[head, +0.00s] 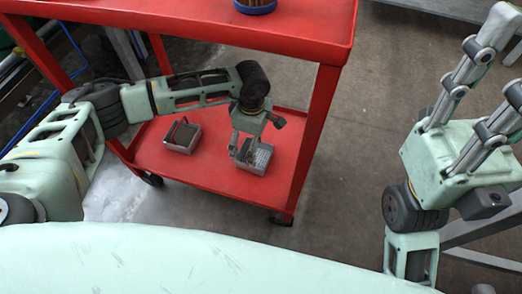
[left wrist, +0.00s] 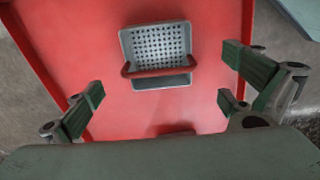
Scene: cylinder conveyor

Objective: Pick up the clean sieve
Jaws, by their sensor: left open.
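A grey rectangular sieve (left wrist: 158,42) with a perforated bottom and a dark red bar across it stands in the left wrist view, towards the top middle. In the head view it is the right-hand basket (head: 259,165) on the cart's lower shelf, partly hidden by my left gripper. It looks empty. My left gripper (head: 243,157) is open above it, fingers pointing down; its spread green pads (left wrist: 163,92) show in the wrist view with nothing between them. My right gripper (head: 490,70) is at the upper right of the head view, its fingertips partly cut off.
A second grey basket (head: 182,136) with a dark bar stands left on the same red shelf (head: 215,175). The cart's red top (head: 200,20) and its right post (head: 316,130) are close to my left arm. A round blue-rimmed container (head: 256,6) stands on top.

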